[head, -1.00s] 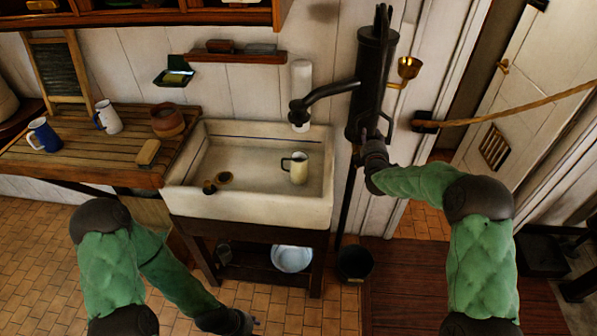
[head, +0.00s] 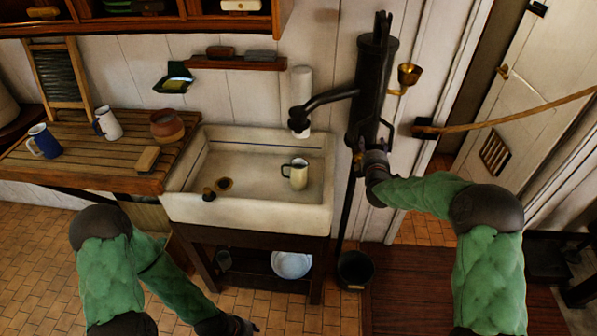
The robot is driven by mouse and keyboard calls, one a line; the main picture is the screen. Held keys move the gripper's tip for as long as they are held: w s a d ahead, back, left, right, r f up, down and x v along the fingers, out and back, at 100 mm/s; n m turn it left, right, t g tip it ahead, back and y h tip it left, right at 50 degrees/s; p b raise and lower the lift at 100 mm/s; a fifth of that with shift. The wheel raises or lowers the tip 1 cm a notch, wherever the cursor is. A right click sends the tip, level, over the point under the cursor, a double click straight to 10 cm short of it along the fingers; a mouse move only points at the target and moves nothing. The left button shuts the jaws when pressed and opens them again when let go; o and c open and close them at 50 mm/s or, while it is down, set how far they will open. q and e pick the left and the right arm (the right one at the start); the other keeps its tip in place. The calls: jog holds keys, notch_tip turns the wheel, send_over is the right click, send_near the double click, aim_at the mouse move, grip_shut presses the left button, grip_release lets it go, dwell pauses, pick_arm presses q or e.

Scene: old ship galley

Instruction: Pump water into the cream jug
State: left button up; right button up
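The cream jug (head: 299,177) stands upright in the white sink (head: 245,208), with its handle to the left. The black pump (head: 366,112) is on the wall right of the sink. Its spout (head: 325,98) reaches left, and its mouth appears above the jug in the picture. No water stream shows. My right gripper (head: 370,147) is at the lower part of the pump, by the handle. Its dark fingers blend with the black metal, so its grip cannot be told. My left gripper (head: 246,327) is low at the bottom edge, away from the sink, its fingers unclear.
A wooden counter (head: 95,165) at left holds a blue mug (head: 44,142), a white mug (head: 108,123), a brown pot (head: 167,126) and a brush (head: 148,159). A black bucket (head: 355,269) stands below the pump. A white basin (head: 291,264) is under the sink.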

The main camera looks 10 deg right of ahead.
jog(key=f+v, duration=0.1)
jog(key=v, duration=0.7)
jog(key=shift+r+p, duration=0.2)
jog(key=shift+p, duration=0.2)
jog(key=shift+a, duration=0.1)
jog(key=s+a+f+m+g+y+b, duration=0.2)
jog(key=s+a+f+m, duration=0.15)
jog(key=f, duration=0.65)
jog(key=s+a+f+m+g+y+b, duration=0.1)
jog(key=s+a+f+m+g+b, duration=0.25)
jog(key=f, duration=0.65)
jog(key=s+a+f+m+g+y+b, duration=0.1)
jog(key=s+a+f+g+y, duration=0.1)
jog(key=s+a+f, duration=0.5)
jog(key=s+a+f+m+g+y+b, duration=0.1)
jog(key=s+a+f+m+g, duration=0.3)
jog(key=s+f, duration=0.5)
jog(key=s+a+f+m+g+y+b, duration=0.1)
jog(key=s+a+f+m+g+b, duration=0.3)
jog(key=s+f, duration=0.5)
jog(key=s+m, duration=0.1)
jog(key=s, duration=0.2)
jog(key=shift+s+f+m+y, duration=0.3)
jog(key=shift+m, duration=0.1)
